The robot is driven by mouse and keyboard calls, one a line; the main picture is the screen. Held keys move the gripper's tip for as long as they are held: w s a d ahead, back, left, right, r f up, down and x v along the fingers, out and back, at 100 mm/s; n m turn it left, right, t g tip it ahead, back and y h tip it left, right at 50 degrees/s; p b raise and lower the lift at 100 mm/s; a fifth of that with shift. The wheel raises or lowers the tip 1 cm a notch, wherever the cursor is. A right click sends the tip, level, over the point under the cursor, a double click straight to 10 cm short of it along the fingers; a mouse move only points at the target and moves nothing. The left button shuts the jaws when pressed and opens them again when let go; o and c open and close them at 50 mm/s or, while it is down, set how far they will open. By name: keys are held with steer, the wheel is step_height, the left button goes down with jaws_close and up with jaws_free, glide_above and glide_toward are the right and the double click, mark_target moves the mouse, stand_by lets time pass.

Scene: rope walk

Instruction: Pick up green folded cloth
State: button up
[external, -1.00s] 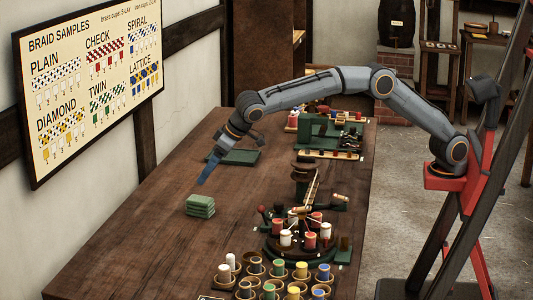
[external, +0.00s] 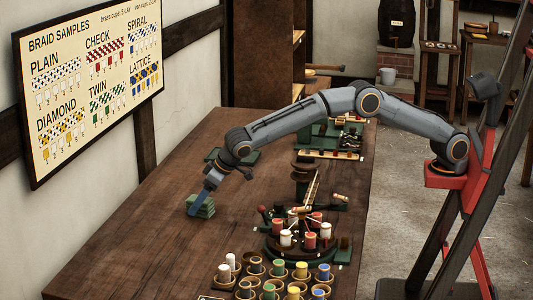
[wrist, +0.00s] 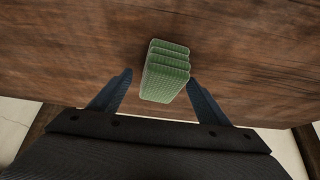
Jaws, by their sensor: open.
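The green folded cloth (external: 205,207) lies as a small layered stack on the brown wooden table. In the wrist view the cloth (wrist: 165,72) sits between the two blue fingers of my gripper (wrist: 160,84). The fingers are spread, with a gap visible on the left side and the right finger close to the cloth. In the external view my gripper (external: 201,202) is down at the cloth, with a blue finger in front of it. The far finger is hard to make out there.
The table (external: 135,235) is clear to the left and front of the cloth. A green round stand with spools (external: 300,240) and several bobbin cups (external: 275,280) stand to the right. A green flat board (external: 232,156) lies behind my gripper. The sample board (external: 90,85) hangs on the wall.

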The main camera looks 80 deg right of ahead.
steer(key=c, duration=1.3)
